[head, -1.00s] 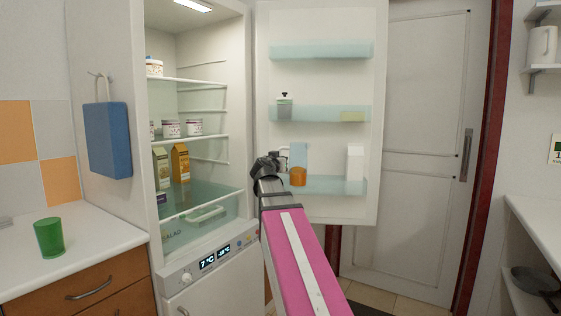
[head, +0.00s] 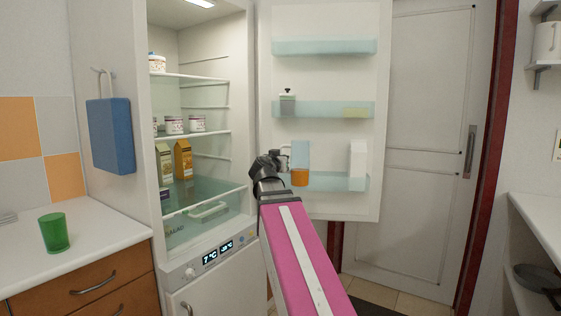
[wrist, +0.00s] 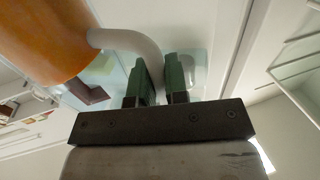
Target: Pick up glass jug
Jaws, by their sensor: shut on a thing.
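The glass jug (head: 300,177), partly filled with something orange, is at the lower shelf of the open fridge door. Its upper part looks pale and clear. In the wrist view its orange body (wrist: 45,38) fills the upper left, and its pale curved handle runs down between the fingers. My gripper (head: 282,156) is at the jug's left side; its green fingers (wrist: 160,84) are shut on the handle. I cannot tell whether the jug's base still touches the shelf.
A white carton (head: 357,166) stands to the right on the same door shelf (head: 330,183). Fridge shelves with cartons (head: 183,160) and jars are to the left. A green cup (head: 54,233) stands on the left counter (head: 100,246). A closed door (head: 425,120) is behind right.

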